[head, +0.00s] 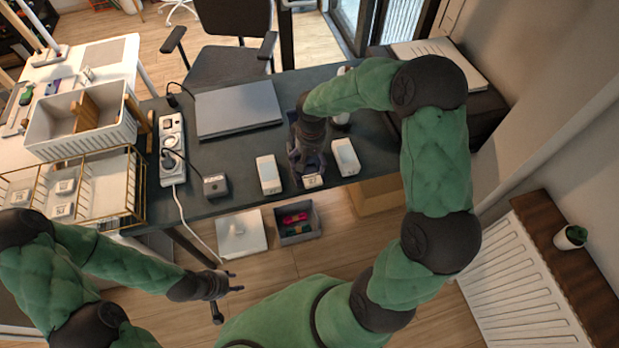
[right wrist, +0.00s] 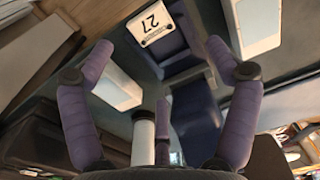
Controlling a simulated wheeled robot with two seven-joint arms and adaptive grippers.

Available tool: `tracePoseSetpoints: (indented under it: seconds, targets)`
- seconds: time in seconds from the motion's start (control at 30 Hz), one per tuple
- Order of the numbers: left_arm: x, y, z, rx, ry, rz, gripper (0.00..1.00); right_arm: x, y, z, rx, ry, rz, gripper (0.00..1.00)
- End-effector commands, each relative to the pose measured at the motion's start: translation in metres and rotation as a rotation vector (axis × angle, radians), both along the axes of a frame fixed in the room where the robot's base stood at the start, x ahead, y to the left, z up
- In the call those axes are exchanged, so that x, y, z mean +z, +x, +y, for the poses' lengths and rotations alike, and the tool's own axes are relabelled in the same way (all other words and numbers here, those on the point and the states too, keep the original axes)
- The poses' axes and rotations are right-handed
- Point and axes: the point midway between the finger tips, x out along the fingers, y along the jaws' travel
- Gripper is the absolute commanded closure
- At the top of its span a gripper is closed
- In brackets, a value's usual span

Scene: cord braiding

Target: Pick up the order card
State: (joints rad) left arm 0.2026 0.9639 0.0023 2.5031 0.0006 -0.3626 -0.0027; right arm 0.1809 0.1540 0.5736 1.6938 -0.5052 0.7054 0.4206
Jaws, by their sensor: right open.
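The order card (right wrist: 151,22) is white with a black "27" and sits at the front of a dark blue holder in the right wrist view. In the head view the card (head: 313,181) is at the table's front edge, just below my right gripper (head: 306,163). My right gripper is open and empty, and in the right wrist view its purple fingers (right wrist: 160,62) spread wide, with the card beyond them, not touched. My left gripper (head: 232,281) is in front of the table, low over the floor, its fingers apart with nothing between them.
White boxes (head: 268,175) and (head: 346,157) flank the card closely on both sides. A laptop (head: 238,109), a power strip (head: 172,150) and a small dark cube (head: 215,186) lie to the left. A grey bin (head: 299,238) stands on the floor below.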

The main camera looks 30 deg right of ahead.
Motion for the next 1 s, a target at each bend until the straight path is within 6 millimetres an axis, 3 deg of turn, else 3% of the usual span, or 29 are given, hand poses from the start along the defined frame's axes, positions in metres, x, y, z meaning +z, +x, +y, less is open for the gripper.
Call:
tracePoseSetpoints:
  seconds: [0.17, 0.43, 0.73, 1.0]
  targets:
    - [-0.002, 0.000, 0.000, 0.000, 0.000, 0.000, 0.60, -0.005, -0.003, -0.006, -0.011, -0.025, 0.021, 0.12]
    - [-0.011, 0.000, 0.000, 0.000, 0.000, 0.000, 0.60, -0.043, -0.003, -0.006, -0.011, -0.023, 0.021, 0.12]
    - [-0.016, 0.000, 0.000, 0.000, 0.000, 0.000, 0.60, -0.064, -0.006, -0.006, -0.010, -0.022, 0.021, 0.12]
    - [-0.027, 0.000, 0.000, 0.000, 0.000, 0.000, 0.60, -0.101, -0.012, -0.006, -0.010, -0.021, 0.020, 0.12]
